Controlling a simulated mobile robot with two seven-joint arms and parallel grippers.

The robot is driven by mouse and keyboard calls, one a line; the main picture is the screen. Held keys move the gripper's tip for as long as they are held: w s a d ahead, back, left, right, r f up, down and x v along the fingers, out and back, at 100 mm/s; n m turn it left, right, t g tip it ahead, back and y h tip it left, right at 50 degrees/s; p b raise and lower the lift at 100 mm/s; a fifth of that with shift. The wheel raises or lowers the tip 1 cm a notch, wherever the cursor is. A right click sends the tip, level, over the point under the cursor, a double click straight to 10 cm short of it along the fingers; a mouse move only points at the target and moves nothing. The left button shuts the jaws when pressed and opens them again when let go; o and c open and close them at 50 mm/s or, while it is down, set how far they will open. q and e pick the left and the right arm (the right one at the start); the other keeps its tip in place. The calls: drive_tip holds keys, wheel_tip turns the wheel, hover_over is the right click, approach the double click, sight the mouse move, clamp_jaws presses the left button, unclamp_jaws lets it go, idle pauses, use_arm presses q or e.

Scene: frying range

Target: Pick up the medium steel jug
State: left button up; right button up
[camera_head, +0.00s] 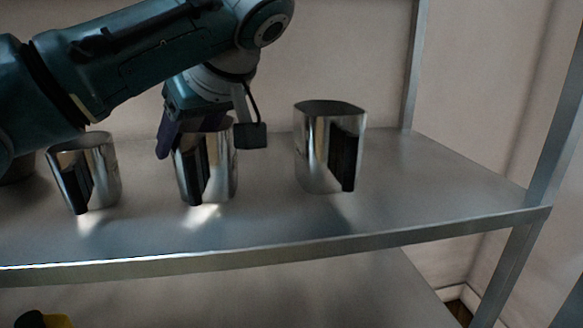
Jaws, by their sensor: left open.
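Three shiny steel jugs with black handles stand upright in a row on the metal shelf (270,228). The right jug (313,155) looks the largest and the left jug (104,170) looks smaller. The middle jug (222,180) looks in between in size, so I take it as the medium one. My left gripper (200,128) points down at the middle jug's rim and is open. It covers part of the rim; whether it touches the jug I cannot tell. My right gripper is not in view.
A dark rounded thing (17,172) is partly hidden behind my left arm at the far left. The shelf is clear to the right of the right jug, up to a metal post (548,155). A wall stands behind. A black and yellow thing (43,320) shows at the lower left.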

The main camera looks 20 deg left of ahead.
use_arm(q)
drive_tip(key=x, duration=0.3)
drive_tip(key=shift+a+f, duration=0.2)
drive_tip(key=shift+a, duration=0.15)
clamp_jaws()
idle(1.1)
